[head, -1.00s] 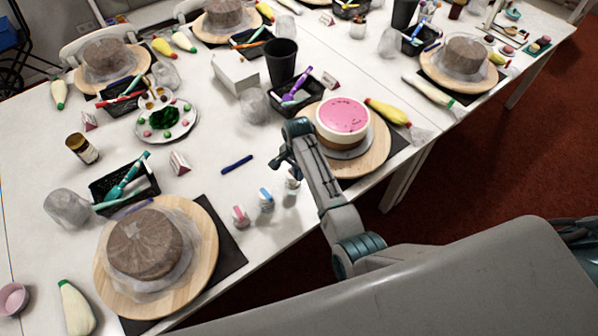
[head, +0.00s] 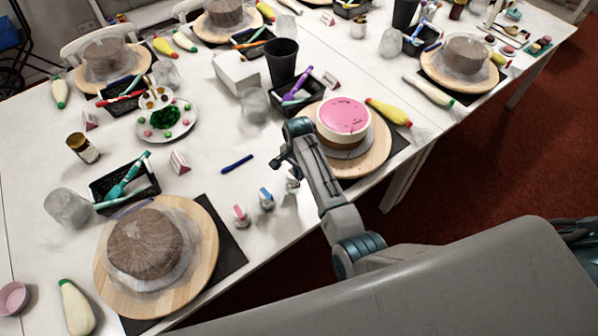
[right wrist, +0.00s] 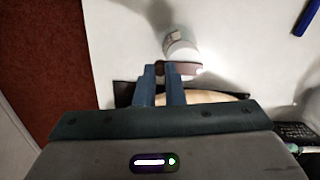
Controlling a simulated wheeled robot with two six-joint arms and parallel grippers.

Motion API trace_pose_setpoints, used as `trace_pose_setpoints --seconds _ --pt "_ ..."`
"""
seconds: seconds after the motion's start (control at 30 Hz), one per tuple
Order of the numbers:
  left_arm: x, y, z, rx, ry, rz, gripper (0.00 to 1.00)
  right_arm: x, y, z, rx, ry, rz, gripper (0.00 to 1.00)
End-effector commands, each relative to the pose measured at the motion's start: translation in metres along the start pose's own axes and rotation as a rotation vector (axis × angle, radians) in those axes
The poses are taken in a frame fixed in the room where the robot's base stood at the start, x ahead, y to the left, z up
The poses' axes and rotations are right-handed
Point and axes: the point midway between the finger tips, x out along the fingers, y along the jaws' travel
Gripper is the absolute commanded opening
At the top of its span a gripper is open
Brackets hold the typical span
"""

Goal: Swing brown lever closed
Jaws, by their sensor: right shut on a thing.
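My right gripper (head: 280,163) is low over the table, left of the turntable with the pink-topped cake. In the right wrist view its two fingers (right wrist: 160,80) are close together on a short brown bar, which I take for the brown lever (right wrist: 188,69). The bar sticks out to the right of the fingertips. The lever's pivot cannot be made out, and in the head view the lever is hidden by my gripper. My left gripper is not in view.
A small pale bottle (right wrist: 181,46) stands just beyond the fingertips. The pink-topped cake (head: 343,116) sits on a round wooden board (head: 372,160). Small bottles (head: 266,200) stand left of my arm. A black cup (head: 282,62) is behind. White table is clear around a blue marker (head: 237,164).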

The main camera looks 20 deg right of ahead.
Motion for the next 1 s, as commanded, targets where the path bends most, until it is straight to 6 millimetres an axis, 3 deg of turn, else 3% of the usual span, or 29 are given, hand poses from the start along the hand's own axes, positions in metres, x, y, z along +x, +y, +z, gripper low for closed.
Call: trace_pose_setpoints --seconds 0.17,0.2,0.3,0.67,1.0 --pt "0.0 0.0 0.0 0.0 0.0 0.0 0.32 0.0 0.0 0.0 0.0 0.0 0.0 0.0" --pt "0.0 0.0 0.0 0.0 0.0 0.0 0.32 0.0 0.0 0.0 0.0 0.0 0.0 0.17" --pt "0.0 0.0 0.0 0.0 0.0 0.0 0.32 0.0 0.0 0.0 0.0 0.0 0.0 0.32" --pt "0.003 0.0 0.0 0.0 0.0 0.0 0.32 -0.006 -0.001 0.0 0.0 0.001 -0.003 0.32" --pt "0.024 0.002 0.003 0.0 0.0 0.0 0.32 -0.067 -0.002 -0.001 0.0 0.003 -0.006 0.32"
